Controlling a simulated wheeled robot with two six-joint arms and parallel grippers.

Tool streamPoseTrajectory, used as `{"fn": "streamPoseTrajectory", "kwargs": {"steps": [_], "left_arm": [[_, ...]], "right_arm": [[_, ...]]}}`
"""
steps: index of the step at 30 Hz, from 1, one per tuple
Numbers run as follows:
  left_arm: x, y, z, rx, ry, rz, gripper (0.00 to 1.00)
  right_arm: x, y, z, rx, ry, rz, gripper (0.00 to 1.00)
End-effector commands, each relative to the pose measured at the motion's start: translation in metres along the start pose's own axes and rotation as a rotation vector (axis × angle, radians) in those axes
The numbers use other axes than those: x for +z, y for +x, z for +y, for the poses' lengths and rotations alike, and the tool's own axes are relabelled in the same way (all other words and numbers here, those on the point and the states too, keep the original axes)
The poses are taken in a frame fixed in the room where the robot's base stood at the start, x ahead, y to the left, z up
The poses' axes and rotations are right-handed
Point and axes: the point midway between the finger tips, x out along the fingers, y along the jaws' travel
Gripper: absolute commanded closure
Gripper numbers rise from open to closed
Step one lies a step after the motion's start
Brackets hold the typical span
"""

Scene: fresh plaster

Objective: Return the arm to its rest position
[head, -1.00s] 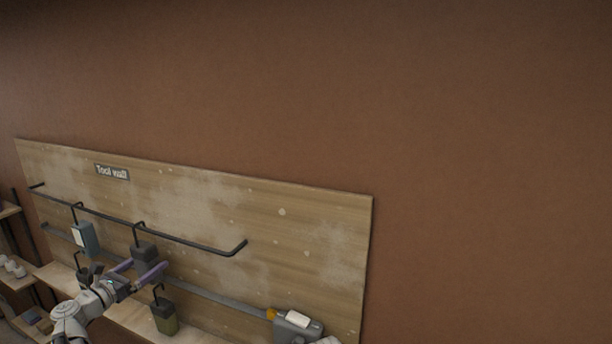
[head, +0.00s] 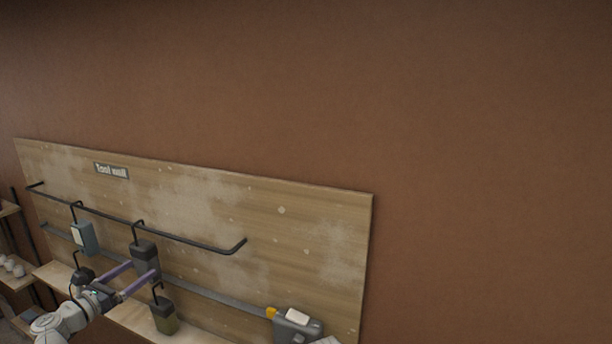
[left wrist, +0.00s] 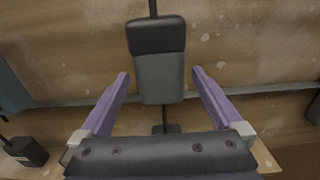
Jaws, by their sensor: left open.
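My left gripper (head: 143,269) reaches in from the lower left in the head view. Its two purple fingers are open, pointing at a dark grey hanging block (head: 145,254). In the left wrist view the block (left wrist: 161,78) hangs upright between the spread fingers (left wrist: 160,74), with a visible gap on each side. The block hangs by a hook from the upper black rail (head: 190,237) on the wooden tool wall (head: 310,230). My right gripper is not in view.
A blue-grey item (head: 86,237) hangs left of the block, and an olive-green one (head: 164,318) hangs lower right. A grey device with an orange part (head: 296,324) sits at lower right. Shelves (head: 14,280) stand at far left. The brown wall above is bare.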

Motion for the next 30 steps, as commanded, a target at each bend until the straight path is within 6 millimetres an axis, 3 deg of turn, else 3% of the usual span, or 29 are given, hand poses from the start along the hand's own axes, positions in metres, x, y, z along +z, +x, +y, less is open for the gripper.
{"fn": "streamPoseTrajectory", "kwargs": {"steps": [6, 11, 30], "left_arm": [[0.000, 0.045, 0.001, -0.002, 0.000, 0.000, 0.00], [0.028, 0.042, 0.000, 0.001, 0.000, 0.000, 0.00], [0.024, -0.077, -0.001, 0.004, 0.000, 0.000, 0.00]], "right_arm": [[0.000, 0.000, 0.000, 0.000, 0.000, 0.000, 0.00], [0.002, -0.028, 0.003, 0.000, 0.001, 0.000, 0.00], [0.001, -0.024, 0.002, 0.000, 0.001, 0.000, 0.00]]}}
